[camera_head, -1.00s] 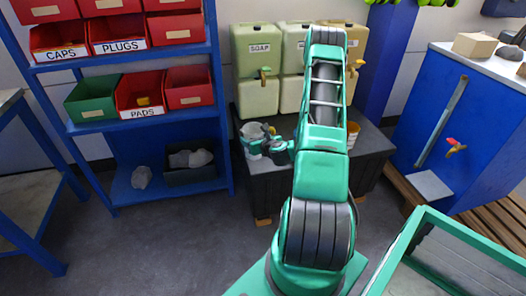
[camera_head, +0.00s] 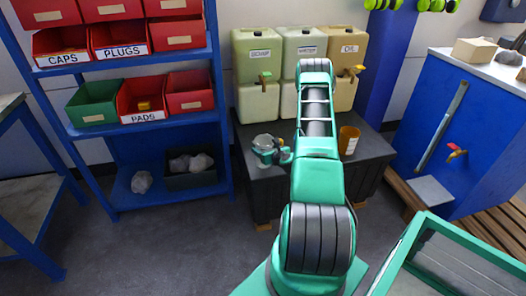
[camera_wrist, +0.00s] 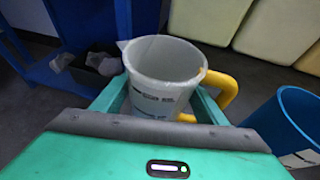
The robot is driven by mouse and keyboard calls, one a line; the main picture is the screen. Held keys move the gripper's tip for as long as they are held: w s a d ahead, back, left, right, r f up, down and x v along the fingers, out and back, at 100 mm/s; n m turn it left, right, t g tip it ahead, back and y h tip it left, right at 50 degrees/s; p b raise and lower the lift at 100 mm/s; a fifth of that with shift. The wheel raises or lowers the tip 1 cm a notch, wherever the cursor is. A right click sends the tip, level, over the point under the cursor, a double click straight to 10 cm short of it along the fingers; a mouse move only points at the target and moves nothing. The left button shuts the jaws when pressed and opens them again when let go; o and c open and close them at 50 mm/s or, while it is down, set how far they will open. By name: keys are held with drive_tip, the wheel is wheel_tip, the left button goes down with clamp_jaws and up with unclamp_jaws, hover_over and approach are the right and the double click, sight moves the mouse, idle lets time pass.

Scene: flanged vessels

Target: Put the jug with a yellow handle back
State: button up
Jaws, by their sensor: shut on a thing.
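The jug (camera_wrist: 165,75) is a pale, translucent open-topped vessel with a spout at left and a yellow handle (camera_wrist: 225,92) at right in the wrist view. My gripper (camera_wrist: 160,105) is shut on its body, one finger on each side. In the head view the jug (camera_head: 264,141) shows small in my gripper (camera_head: 268,155), at the left front of the dark stand top (camera_head: 249,178). It looks upright. Its base is hidden, so I cannot tell whether it touches the stand.
Several canisters with taps (camera_head: 257,60) stand at the back of the stand. A blue container (camera_wrist: 285,125) is right of the jug in the wrist view. A blue shelf with bins (camera_head: 140,127) stands left.

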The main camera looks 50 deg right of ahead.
drive_tip(key=shift+f, duration=0.15)
drive_tip(key=o, duration=1.3)
